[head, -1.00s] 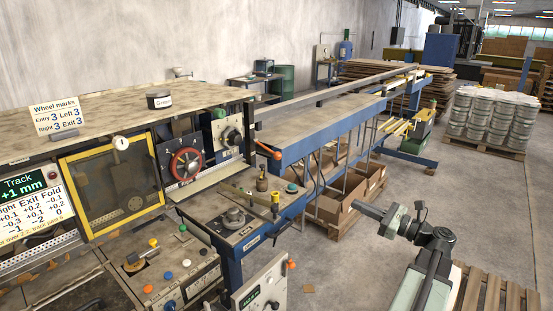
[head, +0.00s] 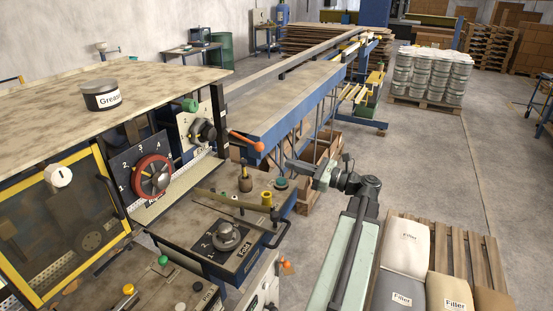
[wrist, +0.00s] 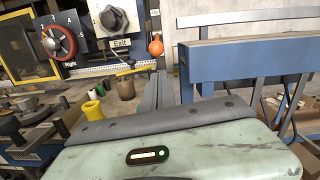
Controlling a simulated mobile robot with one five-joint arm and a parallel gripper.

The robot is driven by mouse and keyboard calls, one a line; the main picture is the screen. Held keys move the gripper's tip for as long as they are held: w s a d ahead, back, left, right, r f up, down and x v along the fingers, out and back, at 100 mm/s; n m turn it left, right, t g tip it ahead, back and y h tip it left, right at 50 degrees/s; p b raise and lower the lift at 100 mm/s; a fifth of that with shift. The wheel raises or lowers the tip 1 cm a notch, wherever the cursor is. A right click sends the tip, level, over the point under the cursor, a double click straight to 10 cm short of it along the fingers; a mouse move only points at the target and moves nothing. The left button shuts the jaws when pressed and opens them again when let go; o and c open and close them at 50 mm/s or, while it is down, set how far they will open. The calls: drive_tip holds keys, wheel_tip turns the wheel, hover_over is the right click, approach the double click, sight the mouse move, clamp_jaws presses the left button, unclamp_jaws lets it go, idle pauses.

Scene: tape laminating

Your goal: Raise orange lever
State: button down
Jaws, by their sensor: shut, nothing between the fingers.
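The orange lever (head: 246,141) sticks out to the right from the machine's side post, sloping slightly down to a round end. In the wrist view its orange knob (wrist: 156,47) is above and beyond the fingertips, in front of the wall. My gripper (head: 291,167) is shut and empty, to the right of and a little below the lever in the head view, apart from it. In the wrist view my gripper (wrist: 160,76) points forward with its fingers together.
The blue-sided conveyor table (head: 290,100) runs back beside the lever. The Fold dial panel (head: 228,243) and yellow knob (head: 266,199) are below it. The red handwheel (head: 151,175) is to the left. A pallet with filler bags (head: 404,245) stands to the right; open floor lies beyond.

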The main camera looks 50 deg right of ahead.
drive_tip(key=x, duration=0.9)
drive_tip(key=shift+w+p, duration=0.1)
drive_tip(key=shift+p, duration=0.2)
